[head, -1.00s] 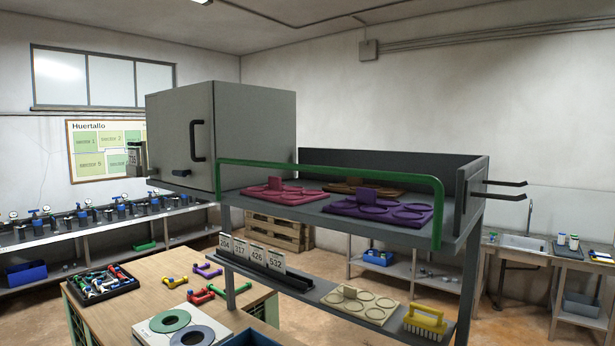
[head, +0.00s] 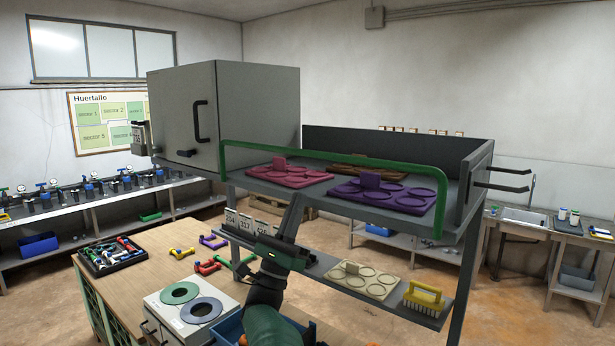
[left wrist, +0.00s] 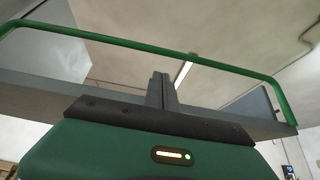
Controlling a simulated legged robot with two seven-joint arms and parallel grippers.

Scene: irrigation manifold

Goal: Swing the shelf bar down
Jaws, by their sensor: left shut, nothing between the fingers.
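The green shelf bar (head: 330,157) stands raised along the front edge of the upper shelf (head: 330,205). In the left wrist view the bar (left wrist: 150,47) spans the picture above and beyond my fingers. My left gripper (head: 296,200) is shut and empty, pointing up in front of the lower shelf, with its tips just below the upper shelf's front edge. In the left wrist view its fingers (left wrist: 162,90) are together and apart from the bar. My right gripper is not in view.
On the upper shelf lie a pink tray (head: 285,178), a purple tray (head: 385,195) and a brown tray (head: 368,171) behind the bar. A grey cabinet (head: 250,105) stands at left. The lower shelf holds number cards (head: 245,223), a cream tray (head: 360,280) and a yellow brush (head: 424,298).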

